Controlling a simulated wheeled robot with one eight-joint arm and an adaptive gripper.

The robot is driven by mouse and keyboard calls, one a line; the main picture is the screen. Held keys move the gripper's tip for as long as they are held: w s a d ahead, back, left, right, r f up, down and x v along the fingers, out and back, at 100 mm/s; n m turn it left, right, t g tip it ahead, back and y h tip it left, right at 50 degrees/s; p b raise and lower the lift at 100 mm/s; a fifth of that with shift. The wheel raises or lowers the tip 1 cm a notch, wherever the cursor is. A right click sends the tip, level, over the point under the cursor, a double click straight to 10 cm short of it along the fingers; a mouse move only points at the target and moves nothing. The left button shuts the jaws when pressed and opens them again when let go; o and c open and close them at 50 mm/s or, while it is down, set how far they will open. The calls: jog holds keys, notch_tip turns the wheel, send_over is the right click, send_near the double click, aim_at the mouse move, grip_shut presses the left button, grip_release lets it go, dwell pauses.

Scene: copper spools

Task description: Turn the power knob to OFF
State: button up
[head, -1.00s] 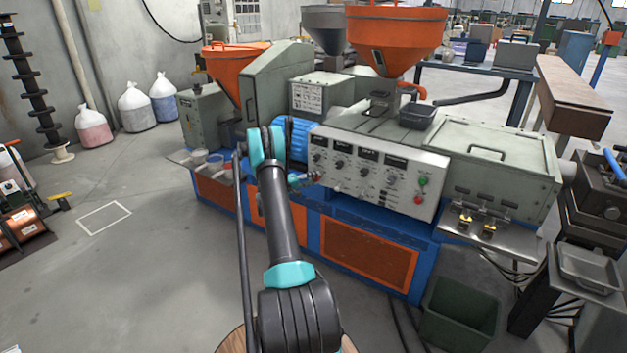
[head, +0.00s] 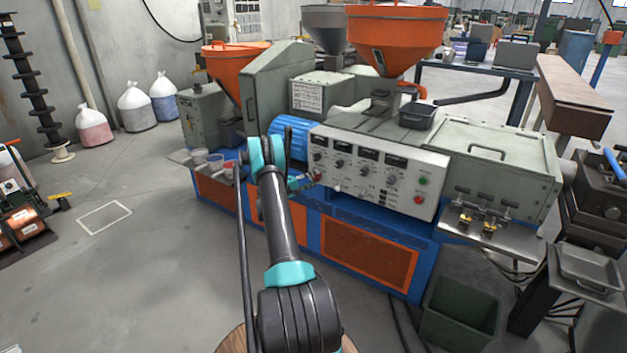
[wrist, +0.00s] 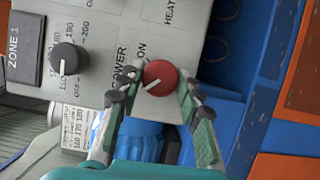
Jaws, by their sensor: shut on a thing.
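The red power knob (wrist: 160,76) is on the grey control panel (wrist: 98,17), beside the printed words POWER and ON in the wrist view. Its white pointer line points to the lower left of that picture, away from the word ON. My gripper (wrist: 160,80) is shut on the knob, with one fingertip on each side. In the head view my gripper (head: 306,182) is at the left end of the panel (head: 405,195), where the small knob is hard to make out.
A black ZONE 1 dial (wrist: 68,58) sits near the power knob. More dials, a green button (head: 423,181) and a red button (head: 418,199) are along the panel. A blue ribbed motor cover (head: 290,133) is close behind my wrist. Open floor lies to the left.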

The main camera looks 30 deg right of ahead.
jog(key=o, duration=1.2)
jog(key=shift+c, duration=0.2)
jog(key=a, duration=1.2)
